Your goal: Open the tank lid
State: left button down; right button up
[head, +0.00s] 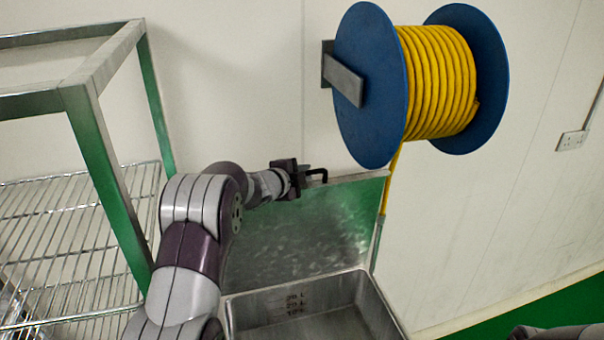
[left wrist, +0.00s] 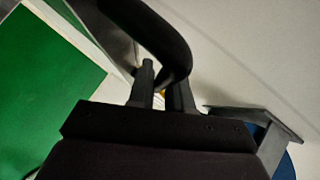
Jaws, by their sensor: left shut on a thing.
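The metal tank (head: 300,305) stands at the bottom centre of the head view, its inside showing with volume marks on the wall. Its lid (head: 305,230) stands raised, near upright, at the back of the tank. A black handle (head: 318,173) is at the lid's top edge. My left gripper (head: 300,176) is at that top edge, shut on the handle. In the left wrist view the curved black handle (left wrist: 165,35) passes between the fingers of my left gripper (left wrist: 163,88). My right gripper is not in view.
A blue reel (head: 372,85) with yellow hose (head: 440,80) is mounted on the wall just above and right of the lid. A metal rack (head: 95,110) with wire shelves stands at the left, close to my left arm. A wall socket (head: 572,140) is at the far right.

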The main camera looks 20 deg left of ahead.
pick_arm(q)
jog(key=shift+f, duration=0.15)
jog(key=c, duration=1.1)
grip_release()
jog(key=shift+c, duration=0.2)
jog(key=shift+s, duration=0.1)
